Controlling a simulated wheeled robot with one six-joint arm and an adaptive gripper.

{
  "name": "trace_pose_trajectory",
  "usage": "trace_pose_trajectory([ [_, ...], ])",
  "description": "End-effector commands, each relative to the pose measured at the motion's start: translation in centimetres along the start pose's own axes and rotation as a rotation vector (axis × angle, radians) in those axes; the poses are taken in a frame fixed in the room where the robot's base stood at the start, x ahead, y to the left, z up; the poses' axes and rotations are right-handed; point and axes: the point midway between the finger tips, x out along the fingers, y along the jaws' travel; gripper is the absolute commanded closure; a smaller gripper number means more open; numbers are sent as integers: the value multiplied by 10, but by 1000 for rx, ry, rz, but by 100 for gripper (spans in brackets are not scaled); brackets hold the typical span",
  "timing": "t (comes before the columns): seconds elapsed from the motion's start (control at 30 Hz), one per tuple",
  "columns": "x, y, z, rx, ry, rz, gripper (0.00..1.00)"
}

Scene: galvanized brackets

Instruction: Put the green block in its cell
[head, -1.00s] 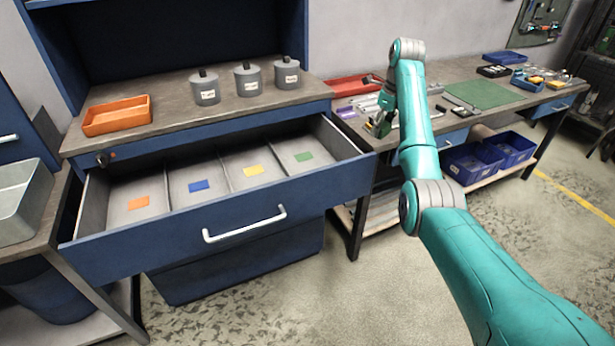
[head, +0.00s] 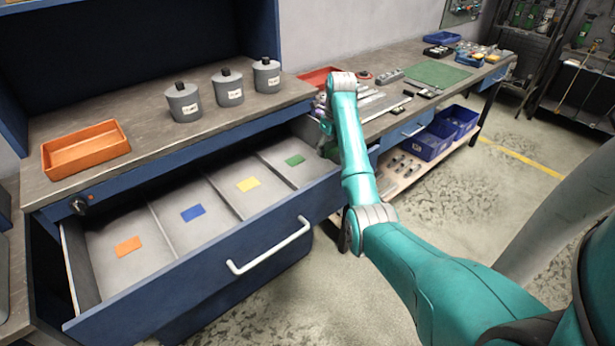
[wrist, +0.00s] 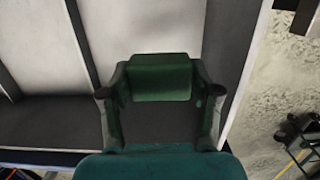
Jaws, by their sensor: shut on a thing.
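The green block (wrist: 160,78) is held between the two fingers of my gripper (wrist: 160,92) in the wrist view. Behind it in that view are the pale floor of a drawer cell and dark dividers. In the head view the open drawer (head: 215,270) has a row of cells marked with orange, blue, yellow and green patches. The green patch (head: 294,160) lies in the rightmost cell. My gripper is mostly hidden behind my arm there, at the right end of the drawer. I cannot make out the block in the head view.
An orange tray (head: 85,150) and three lidded grey canisters (head: 228,88) stand on the counter above the drawer. The white drawer handle (head: 270,247) sticks out in front. A bench with tools and a green mat (head: 437,74) stands to the right, with blue bins (head: 430,140) below.

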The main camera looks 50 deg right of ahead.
Motion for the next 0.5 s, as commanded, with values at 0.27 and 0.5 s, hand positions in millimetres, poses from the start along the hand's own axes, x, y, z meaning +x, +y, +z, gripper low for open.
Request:
trace_pose_trajectory([
  [0.27, 39, 0, -7, 2, 3, 1, 79],
  [0.5, 59, 0, -10, 1, 2, 1, 79],
])
